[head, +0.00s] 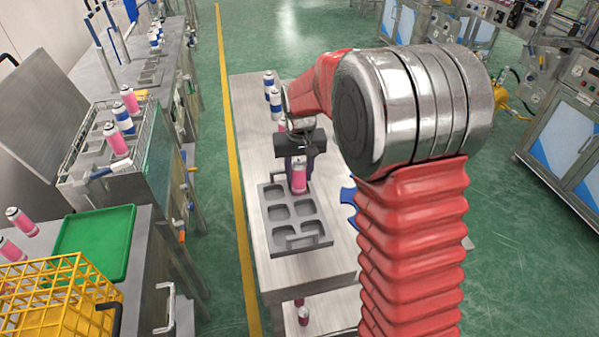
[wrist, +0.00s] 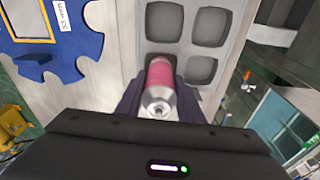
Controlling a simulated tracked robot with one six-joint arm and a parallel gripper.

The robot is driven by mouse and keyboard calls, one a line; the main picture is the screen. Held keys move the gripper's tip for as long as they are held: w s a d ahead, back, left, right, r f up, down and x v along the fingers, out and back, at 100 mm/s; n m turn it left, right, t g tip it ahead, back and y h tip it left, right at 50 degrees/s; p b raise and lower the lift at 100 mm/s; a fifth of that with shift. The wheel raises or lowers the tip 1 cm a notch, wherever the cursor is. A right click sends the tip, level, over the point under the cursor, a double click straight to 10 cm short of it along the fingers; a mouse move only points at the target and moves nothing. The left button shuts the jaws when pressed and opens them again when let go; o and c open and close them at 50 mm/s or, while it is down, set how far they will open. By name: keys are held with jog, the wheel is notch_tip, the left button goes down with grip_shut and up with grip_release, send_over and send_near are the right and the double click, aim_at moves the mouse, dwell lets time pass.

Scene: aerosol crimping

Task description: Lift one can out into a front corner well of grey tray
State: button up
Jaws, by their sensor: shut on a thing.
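My gripper (head: 299,166) is shut on a pink can with a silver top (head: 299,180). In the wrist view the can (wrist: 160,80) stands between the two dark fingers (wrist: 159,98), its silver neck toward the camera. The grey tray (head: 293,222) lies on the steel table below, with several square wells in two columns. The can is upright over the far right part of the tray in the head view. I cannot tell whether its base is in a well or above it. The other wells in sight are empty. The tray also shows in the wrist view (wrist: 187,45).
Blue-and-white cans (head: 269,85) stand at the table's far end. A blue notched plate (head: 349,200) lies right of the tray, partly behind my arm. At left are a wire rack of cans (head: 150,125), a green tray (head: 95,245) and a yellow crate (head: 50,300).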

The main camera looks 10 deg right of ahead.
jog(key=shift+f, duration=0.45)
dwell(0.5)
jog(key=o, duration=1.1)
jog(key=shift+o, duration=0.2)
jog(key=r, duration=0.4)
jog(key=s+r, duration=0.1)
jog(key=r, duration=0.8)
jog(key=shift+s+r, duration=0.3)
jog(key=shift+r, duration=0.05)
